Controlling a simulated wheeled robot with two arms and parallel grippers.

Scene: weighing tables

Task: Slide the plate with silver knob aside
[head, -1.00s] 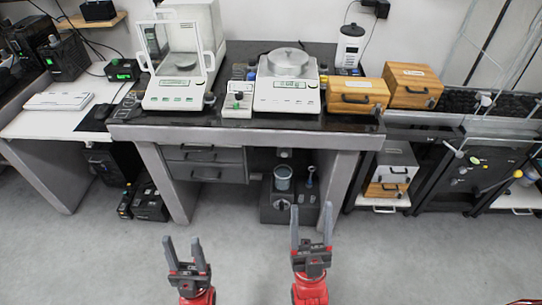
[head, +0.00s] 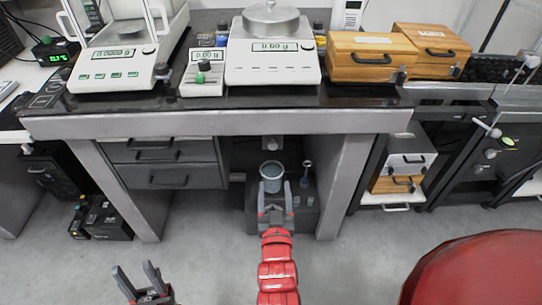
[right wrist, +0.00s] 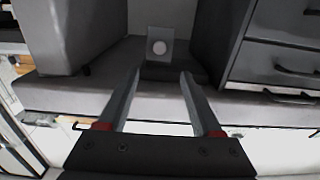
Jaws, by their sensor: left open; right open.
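A small grey plate with a round silver knob (head: 271,143) is on the underside area of the weighing table, below the tabletop edge. In the right wrist view the plate (right wrist: 173,63) shows with its bright knob, just beyond and between my fingertips. My right gripper (head: 275,193) is open and empty, reaching forward under the table's front, below the plate in the head view. It also shows open in the right wrist view (right wrist: 160,78), apart from the knob. My left gripper (head: 136,268) is open and empty, low over the floor at the left.
The weighing table (head: 210,124) bears a balance (head: 272,62) and a glass-sided balance (head: 118,70).

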